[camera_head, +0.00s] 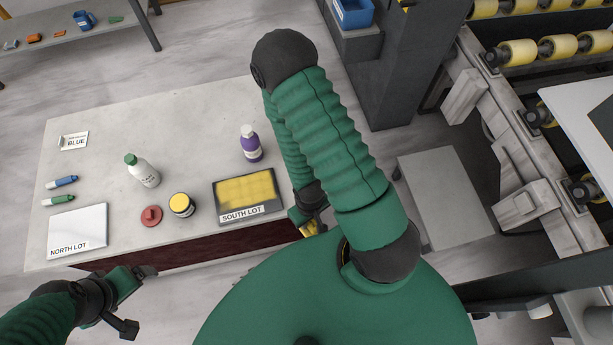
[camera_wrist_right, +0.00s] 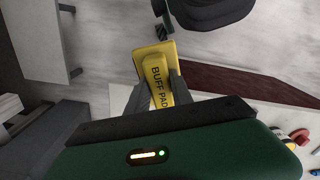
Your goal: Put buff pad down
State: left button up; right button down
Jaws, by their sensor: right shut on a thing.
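The yellow buff pad (camera_wrist_right: 154,68), lettered "BUFF PAD", is between the fingers of my right gripper (camera_wrist_right: 156,98), which is shut on it. In the head view a bit of the yellow pad (camera_head: 308,229) shows at my right gripper (camera_head: 312,218), just right of the slab's edge. My arm hides part of it. In the wrist view the pad hangs over the floor, beside the slab's dark red side, apart from the top. My left gripper (camera_head: 139,298) is at the lower left, empty, its fingers apart, in front of the slab.
On the pale slab (camera_head: 190,115) are a yellow-filled SOUTH LOT tray (camera_head: 277,207), a white NORTH LOT panel (camera_head: 78,228), a white bottle (camera_head: 145,172), purple bottle (camera_head: 251,146), yellow-lidded jar (camera_head: 182,205), red piece (camera_head: 151,215), markers (camera_head: 62,182) and BLUE card (camera_head: 74,141). Its back middle is clear.

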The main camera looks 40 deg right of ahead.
jog(key=b, duration=0.2)
jog(key=w+d+f+b, duration=0.1)
jog(key=b, duration=0.1)
jog(key=shift+w+d+f, duration=0.2)
jog(key=shift+w+f, duration=0.05)
jog(key=shift+w, duration=0.05)
jog(key=shift+w+d+r+b, duration=0.25)
jog(key=shift+w+d+b, duration=0.1)
jog(key=shift+w+d, duration=0.2)
jog(key=w+d, duration=0.2)
jog(key=w, duration=0.1)
jog(key=w+d+p, duration=0.1)
jog(key=w+d, duration=0.2)
jog(key=w+d+p, duration=0.1)
jog(key=w+d, duration=0.2)
jog(key=shift+f, duration=0.3)
notch_tip(320, 180, down, 4)
jog(key=shift+d+r+p, duration=0.1)
jog(key=shift+r+p, duration=0.1)
jog(key=shift+p, duration=0.15)
jog(key=c, duration=1.1)
grip_release()
